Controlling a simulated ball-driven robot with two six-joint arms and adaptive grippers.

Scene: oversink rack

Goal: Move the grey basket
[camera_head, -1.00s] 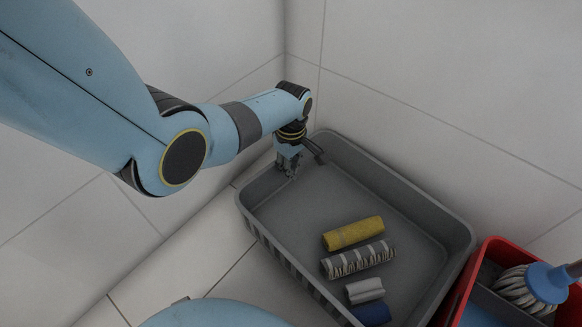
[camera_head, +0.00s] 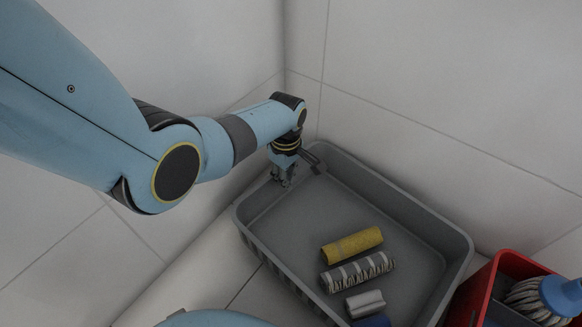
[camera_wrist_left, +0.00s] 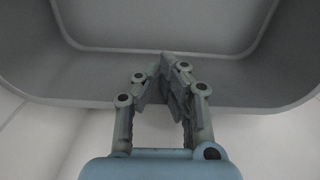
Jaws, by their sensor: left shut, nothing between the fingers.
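The grey basket (camera_head: 262,238) lies on the floor, close to the tiled walls at its far side. Inside it are a yellow roll (camera_head: 352,245), a striped roll (camera_head: 357,272), a small light grey roll (camera_head: 365,303) and a blue roll (camera_head: 372,321). My left gripper (camera_head: 285,182) is at the basket's far left corner, pointing down, its fingers shut with nothing between them. In the left wrist view the fingertips (camera_wrist_left: 170,62) overlap the basket's near rim and wall (camera_wrist_left: 235,85); I cannot tell whether they touch it. My right gripper is not in view.
A red bin (camera_head: 516,262) stands right of the basket, with a mop head (camera_head: 532,300) and a blue mop fitting (camera_head: 560,292) in it. White tiled walls (camera_head: 430,90) close off the back and left. Some floor (camera_head: 215,270) is clear left of the basket.

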